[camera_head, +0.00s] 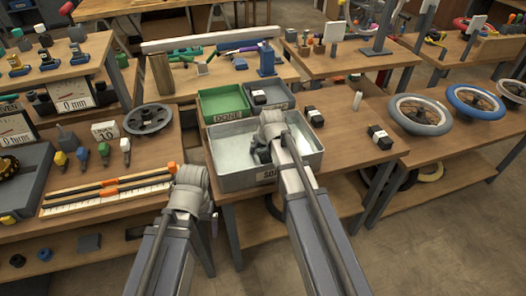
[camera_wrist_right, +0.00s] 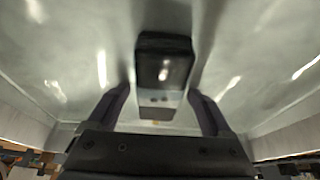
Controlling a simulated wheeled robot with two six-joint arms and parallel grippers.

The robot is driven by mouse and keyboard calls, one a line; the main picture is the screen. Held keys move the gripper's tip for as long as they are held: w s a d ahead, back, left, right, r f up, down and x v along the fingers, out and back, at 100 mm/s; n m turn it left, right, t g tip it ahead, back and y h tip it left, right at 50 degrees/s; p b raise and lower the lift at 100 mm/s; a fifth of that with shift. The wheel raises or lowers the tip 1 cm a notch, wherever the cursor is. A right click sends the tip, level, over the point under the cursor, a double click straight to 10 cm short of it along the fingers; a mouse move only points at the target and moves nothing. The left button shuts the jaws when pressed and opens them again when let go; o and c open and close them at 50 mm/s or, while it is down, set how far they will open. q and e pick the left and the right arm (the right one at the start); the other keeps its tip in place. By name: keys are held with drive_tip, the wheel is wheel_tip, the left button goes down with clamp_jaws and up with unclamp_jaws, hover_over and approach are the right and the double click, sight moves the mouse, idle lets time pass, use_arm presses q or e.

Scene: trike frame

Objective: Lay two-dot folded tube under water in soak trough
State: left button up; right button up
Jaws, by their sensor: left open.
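The soak trough (camera_head: 228,180) is a grey metal basin at the front edge of the middle table. My right gripper (camera_head: 261,152) reaches down into it. In the right wrist view a black folded tube (camera_wrist_right: 165,70) with a pale two-dot band (camera_wrist_right: 160,104) lies between the spread fingers of my right gripper (camera_wrist_right: 160,105), with narrow gaps on both sides. It appears to rest on the trough floor; the water level is hard to tell. My left gripper (camera_head: 191,186) is open and empty, left of the trough, its fingertips mostly hidden.
A green DONE tray (camera_head: 227,116) and a grey bin (camera_head: 282,105) holding a banded black tube stand behind the trough. Two more banded tubes (camera_head: 314,117) (camera_head: 380,137) lie on the table to the right.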

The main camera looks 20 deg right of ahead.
idle(0.3)
drive_tip(key=p+v, duration=1.1)
drive_tip(key=v, duration=0.1)
drive_tip(key=shift+r, duration=0.25)
drive_tip(key=shift+f, duration=0.15)
drive_tip(key=b+x, duration=1.1)
drive_tip(key=x, duration=0.1)
drive_tip(key=shift+f, duration=0.1)
